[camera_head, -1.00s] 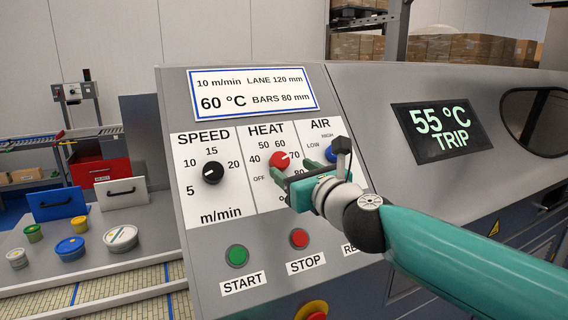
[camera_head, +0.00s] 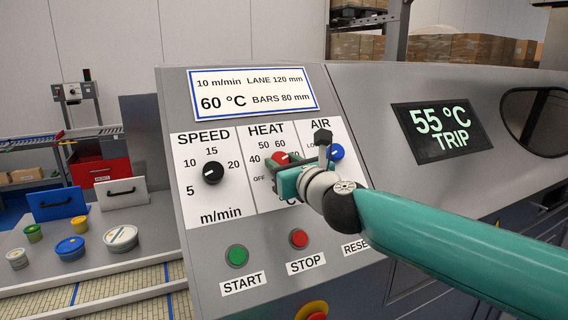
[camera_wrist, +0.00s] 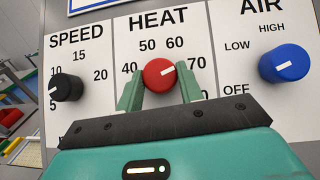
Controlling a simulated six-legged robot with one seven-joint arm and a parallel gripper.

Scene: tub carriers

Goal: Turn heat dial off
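The red heat dial (camera_head: 281,158) is on the sloped control panel, partly hidden by my gripper in the head view. In the wrist view the dial (camera_wrist: 159,76) shows whole, its white mark pointing right, toward the 70 side. My gripper (camera_wrist: 164,78) is open, with one green finger on each side of the dial. A small gap seems to show at the right finger; contact at the left is unclear. In the head view my gripper (camera_head: 285,168) covers the lower right of the heat scale. The OFF label is at the scale's lower left.
The black speed dial (camera_head: 213,172) is left of the heat dial and the blue air dial (camera_head: 337,152) is right. Below are the green start button (camera_head: 236,256) and red stop button (camera_head: 299,239). A display (camera_head: 441,131) reads 55 °C TRIP.

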